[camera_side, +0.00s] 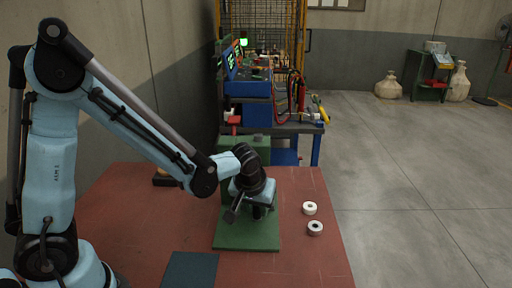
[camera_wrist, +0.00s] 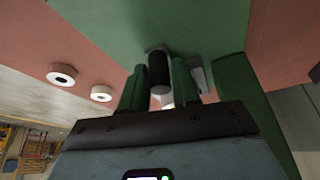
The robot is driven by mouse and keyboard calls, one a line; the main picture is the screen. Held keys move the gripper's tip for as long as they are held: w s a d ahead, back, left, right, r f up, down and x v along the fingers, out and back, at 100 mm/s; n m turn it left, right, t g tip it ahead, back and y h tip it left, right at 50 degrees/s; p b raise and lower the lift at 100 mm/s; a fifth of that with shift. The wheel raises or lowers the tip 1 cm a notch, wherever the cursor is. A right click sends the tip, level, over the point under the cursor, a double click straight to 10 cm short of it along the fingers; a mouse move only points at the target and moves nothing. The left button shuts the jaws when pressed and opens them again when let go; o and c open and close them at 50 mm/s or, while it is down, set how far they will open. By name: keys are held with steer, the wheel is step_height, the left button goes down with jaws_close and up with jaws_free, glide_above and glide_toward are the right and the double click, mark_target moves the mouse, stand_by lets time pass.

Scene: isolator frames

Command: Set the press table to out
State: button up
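The press is a green block (camera_side: 258,148) with a flat green plate (camera_side: 246,240) in front of it on the red table. The green surface fills the top of the wrist view (camera_wrist: 110,22). My gripper (camera_side: 258,210) is low over the plate, pointing down. In the wrist view its two green fingers (camera_wrist: 158,75) stand on either side of a black, grey-ended cylindrical handle (camera_wrist: 158,72). The handle nearly fills the gap; whether the fingers press on it is unclear. The press table's position is hard to read, as my wrist hides part of it.
Two white rings (camera_side: 309,208) lie on the red table (camera_side: 305,262) to the right of the plate. A dark mat (camera_side: 190,270) lies at the front, and a small dark block (camera_side: 166,180) at the left. A blue bench with equipment (camera_side: 248,88) stands behind. Open floor lies right.

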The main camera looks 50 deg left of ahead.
jaws_close()
steer(key=s+d, duration=0.8)
steer(key=shift+o, duration=2)
jaws_free()
steer(key=shift+w+a, duration=0.1)
steer(key=shift+r, duration=0.1)
steer(key=v, duration=1.2)
